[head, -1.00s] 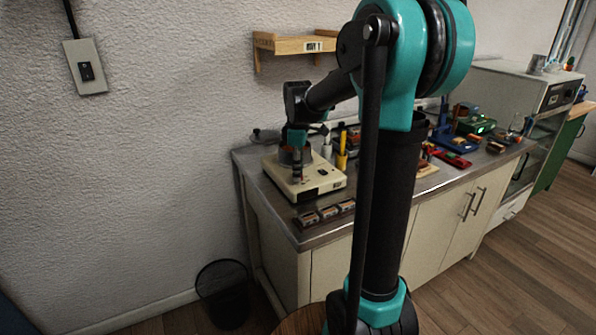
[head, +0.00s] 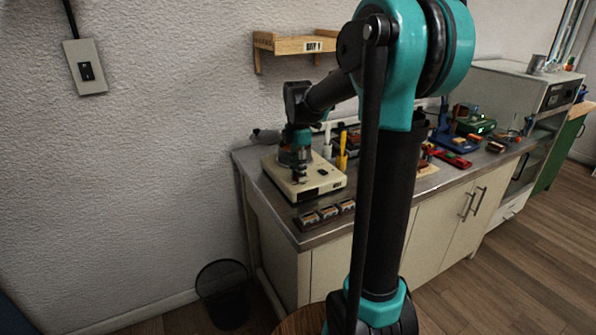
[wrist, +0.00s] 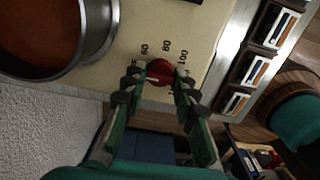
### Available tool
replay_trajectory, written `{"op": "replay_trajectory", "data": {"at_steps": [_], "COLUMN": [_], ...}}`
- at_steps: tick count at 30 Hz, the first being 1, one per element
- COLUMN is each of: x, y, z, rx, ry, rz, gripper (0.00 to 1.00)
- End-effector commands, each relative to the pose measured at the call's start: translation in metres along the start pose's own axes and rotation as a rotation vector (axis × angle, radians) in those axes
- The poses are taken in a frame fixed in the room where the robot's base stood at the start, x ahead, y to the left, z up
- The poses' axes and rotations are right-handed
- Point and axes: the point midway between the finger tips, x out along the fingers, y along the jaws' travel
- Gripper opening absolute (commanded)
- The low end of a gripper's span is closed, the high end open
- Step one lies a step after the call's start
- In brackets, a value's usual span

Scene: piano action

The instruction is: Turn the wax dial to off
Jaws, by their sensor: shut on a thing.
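The wax dial (wrist: 160,71) is a small red knob on the cream top of the wax heater (wrist: 195,18), beside the printed marks 60, 80 and 100. My gripper (wrist: 158,80) has one fingertip on each side of the dial and is shut on it. I cannot make out which mark the dial points to. A round metal pot (wrist: 113,25) with orange-brown wax (wrist: 40,32) is at the upper left of the wrist view. In the head view the heater (head: 325,182) stands on the bench's left end, with my gripper (head: 299,178) over it; the dial is hidden there.
A wooden shelf (head: 290,42) hangs on the wall above. A black bin (head: 224,290) stands on the floor.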

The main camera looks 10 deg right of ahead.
Motion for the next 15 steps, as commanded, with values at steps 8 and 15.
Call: {"op": "replay_trajectory", "data": {"at_steps": [8, 15], "x": [-0.0002, -0.0002], "y": [0.0004, 0.0004], "z": [0.0002, 0.0002], "rx": [-0.015, -0.015], "ry": [0.0, -0.001], "rz": [0.001, 0.001], "gripper": [0.0, 0.3]}}
